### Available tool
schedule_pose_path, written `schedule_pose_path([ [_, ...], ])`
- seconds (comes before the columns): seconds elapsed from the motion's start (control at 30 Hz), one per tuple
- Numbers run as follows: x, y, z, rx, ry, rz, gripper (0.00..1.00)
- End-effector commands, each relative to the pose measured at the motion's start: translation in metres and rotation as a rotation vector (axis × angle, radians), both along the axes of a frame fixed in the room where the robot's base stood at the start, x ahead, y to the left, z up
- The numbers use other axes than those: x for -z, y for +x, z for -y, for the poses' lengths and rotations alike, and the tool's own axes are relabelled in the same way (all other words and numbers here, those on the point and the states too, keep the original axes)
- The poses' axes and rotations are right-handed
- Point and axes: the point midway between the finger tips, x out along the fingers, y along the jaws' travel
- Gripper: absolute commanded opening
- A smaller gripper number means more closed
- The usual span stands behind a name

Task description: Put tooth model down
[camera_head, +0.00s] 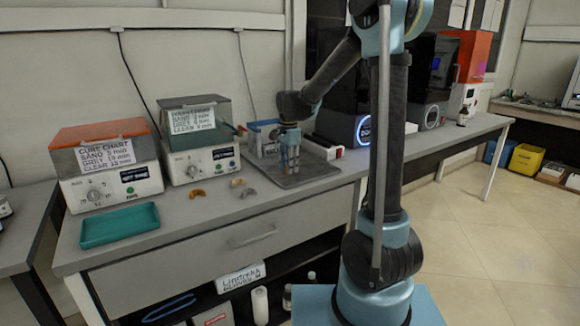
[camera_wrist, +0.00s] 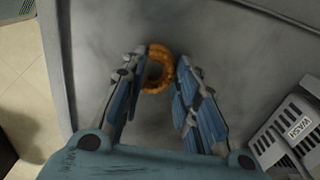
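My gripper (camera_head: 290,165) points down over the grey board on the bench, right of the two curing boxes. In the wrist view an orange, ring-like tooth model (camera_wrist: 157,69) sits between my fingertips (camera_wrist: 162,66), and the fingers seem to meet its two sides. Bits of orange also show between the fingers in the head view. Whether the model touches the surface below is unclear. Three other tooth models lie on the bench: an orange one (camera_head: 197,193), a tan one (camera_head: 238,183) and a greyish one (camera_head: 248,193).
A grey board (camera_head: 318,170) lies under my gripper. A teal tray (camera_head: 120,225) stands at the bench's left front. Two curing boxes (camera_head: 110,185) (camera_head: 205,163) stand at the back left. A blue rack (camera_head: 264,128) and dark machines (camera_head: 340,125) stand behind my gripper.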

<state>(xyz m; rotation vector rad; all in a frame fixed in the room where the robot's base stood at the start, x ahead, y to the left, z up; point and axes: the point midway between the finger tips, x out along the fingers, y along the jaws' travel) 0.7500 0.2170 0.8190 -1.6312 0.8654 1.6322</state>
Motion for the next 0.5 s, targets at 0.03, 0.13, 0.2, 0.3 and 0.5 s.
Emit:
schedule_pose_path([
  [0.03,-0.0001,0.0001,0.0002,0.000,0.000,0.000,0.41],
  [0.13,-0.0002,0.0003,0.0006,0.001,0.000,0.000,0.48],
  [0.2,-0.0003,0.0003,0.0006,0.001,0.000,0.000,0.48],
  [0.3,-0.0003,0.0004,0.0009,0.001,0.000,0.000,0.48],
  [0.5,-0.0056,0.0005,0.0011,0.002,0.000,0.000,0.48],
])
